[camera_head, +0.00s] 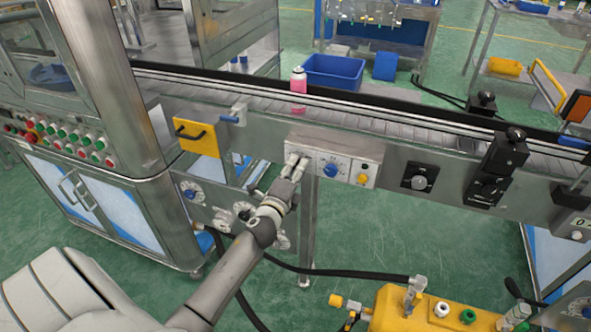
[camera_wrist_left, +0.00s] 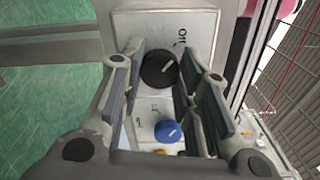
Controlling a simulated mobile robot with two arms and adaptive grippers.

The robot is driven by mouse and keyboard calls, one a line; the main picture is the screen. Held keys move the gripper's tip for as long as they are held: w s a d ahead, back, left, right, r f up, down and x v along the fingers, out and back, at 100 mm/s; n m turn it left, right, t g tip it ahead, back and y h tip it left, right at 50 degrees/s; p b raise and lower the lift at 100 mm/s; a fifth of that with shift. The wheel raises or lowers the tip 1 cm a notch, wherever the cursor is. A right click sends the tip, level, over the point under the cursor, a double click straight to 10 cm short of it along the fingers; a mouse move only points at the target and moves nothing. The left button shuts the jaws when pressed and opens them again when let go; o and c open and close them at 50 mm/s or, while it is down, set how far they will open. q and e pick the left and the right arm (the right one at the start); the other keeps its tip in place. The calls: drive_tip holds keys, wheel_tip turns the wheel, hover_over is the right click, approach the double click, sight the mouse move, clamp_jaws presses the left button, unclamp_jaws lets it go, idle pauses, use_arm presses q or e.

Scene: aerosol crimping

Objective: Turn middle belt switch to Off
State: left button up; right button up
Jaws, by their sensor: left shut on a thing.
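The switch panel (camera_head: 346,153) is a pale metal box on the side of the conveyor. It carries a black knob (camera_wrist_left: 158,69), a blue knob (camera_head: 332,169) and a yellow knob (camera_head: 362,178). My left gripper (camera_head: 297,160) is at the panel's left end, over the black knob, which it hides in the head view. In the left wrist view its fingers (camera_wrist_left: 160,80) are shut on the black knob, one on each side. The knob's white mark points to the upper right, and a printed label is beside it. The blue knob (camera_wrist_left: 167,131) is also visible there. My right gripper is not in view.
The conveyor belt (camera_head: 370,122) runs above the panel, with a pink bottle (camera_head: 299,90) on it. A yellow handle plate (camera_head: 196,137) is left of the panel, and a black dial (camera_head: 418,182) is right of it. A yellow machine (camera_head: 425,310) stands at lower right.

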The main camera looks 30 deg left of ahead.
use_arm(q)
drive_tip(key=o, duration=1)
drive_tip(key=shift+a, duration=0.15)
drive_tip(key=shift+o, duration=0.2)
drive_tip(key=shift+s, duration=0.3)
drive_tip(key=v, duration=1.1)
drive_tip(key=shift+s+d, duration=0.2)
drive_tip(key=shift+d, duration=0.05)
